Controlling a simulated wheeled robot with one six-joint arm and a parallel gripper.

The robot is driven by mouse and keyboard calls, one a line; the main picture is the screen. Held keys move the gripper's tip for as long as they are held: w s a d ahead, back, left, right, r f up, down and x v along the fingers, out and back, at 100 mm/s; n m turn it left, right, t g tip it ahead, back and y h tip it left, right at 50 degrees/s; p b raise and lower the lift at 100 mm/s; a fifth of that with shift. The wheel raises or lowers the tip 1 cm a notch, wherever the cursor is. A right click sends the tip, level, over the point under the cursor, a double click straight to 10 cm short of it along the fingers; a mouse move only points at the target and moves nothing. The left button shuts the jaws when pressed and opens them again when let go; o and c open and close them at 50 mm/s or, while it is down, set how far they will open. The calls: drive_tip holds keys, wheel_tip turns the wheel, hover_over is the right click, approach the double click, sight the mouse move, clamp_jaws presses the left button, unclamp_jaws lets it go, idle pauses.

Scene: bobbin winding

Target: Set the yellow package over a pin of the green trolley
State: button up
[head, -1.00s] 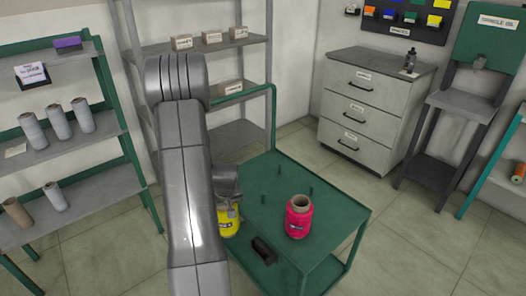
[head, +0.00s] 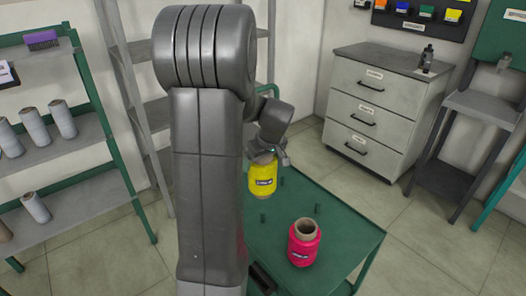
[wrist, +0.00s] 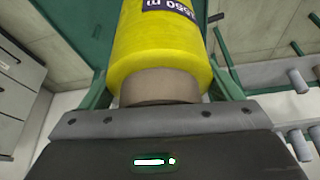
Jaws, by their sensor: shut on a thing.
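The yellow package (head: 262,179) is a yarn cone on a cardboard tube with a dark label. My gripper (head: 266,156) is shut on its upper end and holds it upright above the left part of the green trolley (head: 345,236). In the wrist view, the yellow package (wrist: 160,50) and its brown tube end (wrist: 160,87) fill the space in front of my gripper. Thin upright pins, such as one right of the package (head: 317,209) and one below it (head: 263,217), stand on the trolley. My arm hides the trolley's left side.
A pink-red package (head: 303,244) stands on the trolley's front part. A dark block (head: 262,278) lies near the front edge, partly hidden. A grey drawer cabinet (head: 375,110) stands behind, and a shelf with grey cones (head: 62,120) is at left.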

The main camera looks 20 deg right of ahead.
wheel_tip(320, 180, down, 7)
drive_tip(key=b, duration=0.4)
drive_tip(key=shift+s+a+r, duration=0.1)
drive_tip(key=shift+r, duration=0.1)
drive_tip(key=shift+s, duration=0.15)
drive_tip(key=shift+b, duration=0.3)
drive_tip(key=shift+f+b, duration=2.65)
drive_tip(key=shift+f, duration=0.5)
